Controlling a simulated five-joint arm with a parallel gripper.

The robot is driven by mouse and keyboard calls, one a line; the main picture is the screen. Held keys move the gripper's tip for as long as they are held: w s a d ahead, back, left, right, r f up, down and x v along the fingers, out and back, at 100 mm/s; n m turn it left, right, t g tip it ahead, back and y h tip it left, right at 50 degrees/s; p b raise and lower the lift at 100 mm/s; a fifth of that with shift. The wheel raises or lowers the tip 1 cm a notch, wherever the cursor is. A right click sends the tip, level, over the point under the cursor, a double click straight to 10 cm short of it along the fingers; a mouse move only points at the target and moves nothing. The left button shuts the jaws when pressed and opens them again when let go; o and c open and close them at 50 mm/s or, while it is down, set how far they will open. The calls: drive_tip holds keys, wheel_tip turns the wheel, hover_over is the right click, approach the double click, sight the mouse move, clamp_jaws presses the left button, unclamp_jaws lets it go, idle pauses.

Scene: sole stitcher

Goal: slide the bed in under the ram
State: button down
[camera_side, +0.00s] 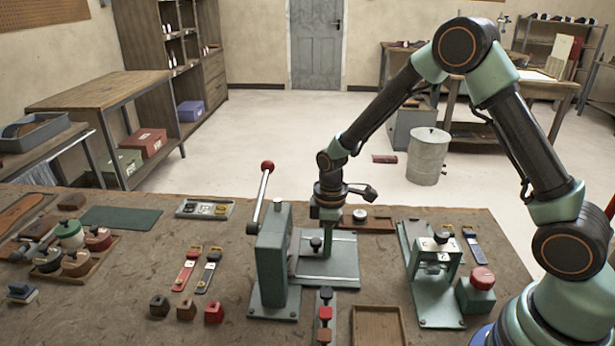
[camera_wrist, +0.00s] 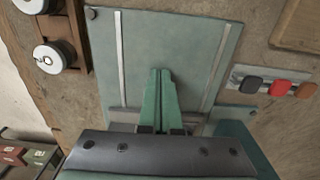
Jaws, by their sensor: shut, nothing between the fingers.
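A green base plate with two pale rails (camera_side: 343,262) lies in the middle of the bench, and it fills much of the wrist view (camera_wrist: 210,50). The upright green lever press (camera_side: 272,262), with a red-knobbed lever (camera_side: 263,195), stands at its left side. My gripper (camera_side: 328,238) is over the far part of this plate, its fingers shut and empty; they show as a green wedge in the wrist view (camera_wrist: 160,78). A small black knob (camera_side: 316,243) is beside the fingers. The bed's outline and the ram are not clear; my gripper and the press hide part of that area.
A second green fixture with a bridge (camera_side: 435,258) and a red-topped block (camera_side: 481,280) stand to the right. A strip of coloured blocks (camera_side: 325,315) and an empty wooden tray (camera_side: 378,328) lie in front.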

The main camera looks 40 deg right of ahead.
drive_tip(key=shift+s+d, duration=0.25)
drive_tip(key=shift+s, duration=0.05)
drive_tip(key=shift+r, duration=3.2)
drive_tip(key=shift+s+d, duration=0.7)
drive_tip(key=shift+d, duration=0.05)
